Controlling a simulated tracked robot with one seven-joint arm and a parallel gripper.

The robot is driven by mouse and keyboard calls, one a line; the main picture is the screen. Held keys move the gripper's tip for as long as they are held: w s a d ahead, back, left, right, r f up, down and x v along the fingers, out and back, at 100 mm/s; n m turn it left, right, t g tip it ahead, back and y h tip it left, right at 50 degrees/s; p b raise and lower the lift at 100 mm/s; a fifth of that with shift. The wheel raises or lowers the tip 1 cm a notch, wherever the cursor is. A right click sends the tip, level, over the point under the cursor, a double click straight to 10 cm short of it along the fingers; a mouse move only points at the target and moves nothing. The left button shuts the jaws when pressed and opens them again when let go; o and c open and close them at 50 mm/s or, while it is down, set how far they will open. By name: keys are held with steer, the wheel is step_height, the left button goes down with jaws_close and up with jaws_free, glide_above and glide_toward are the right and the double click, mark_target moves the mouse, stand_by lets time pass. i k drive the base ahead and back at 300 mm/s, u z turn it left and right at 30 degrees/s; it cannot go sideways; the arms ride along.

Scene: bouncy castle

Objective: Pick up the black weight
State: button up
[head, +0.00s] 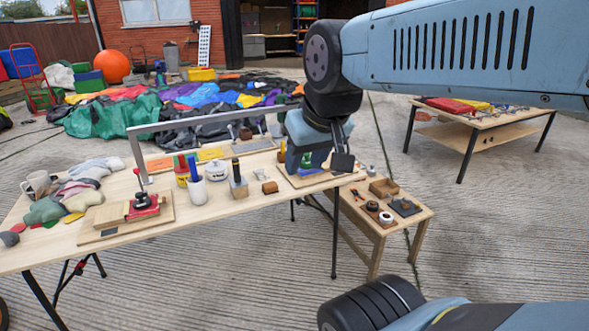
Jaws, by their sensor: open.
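My gripper (342,160) hangs below my arm's wrist, over the right end of the long wooden table (235,208). It is open, and a dark fingertip shows in front of a blue-grey body on a wooden board. Nothing shows held in it. Small dark items lie on the low wooden bench (421,215) to the right and below: a round black piece (372,206) and a dark square plate (405,208) with something on it. I cannot tell for certain which of these is the black weight. My gripper is above and left of them, apart from them.
A red clamp (143,201) on a board, pots, a white cup (197,190) and grey cloth crowd the long table. A grey metal frame (200,121) rises over it. Another table (490,120) stands at the back right. Open concrete lies right of the bench.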

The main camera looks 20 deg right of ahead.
mark_target(142, 202)
steer(key=u, duration=0.45)
steer(key=k, duration=1.15)
steer(key=z, duration=0.15)
steer(key=i, duration=0.9)
steer(key=z, duration=0.65)
steer(key=i, duration=1.05)
steer(key=u, duration=0.8)
steer(key=i, duration=0.7)
steer(key=u, duration=0.65)
steer(key=k, duration=0.15)
steer(key=u, duration=0.05)
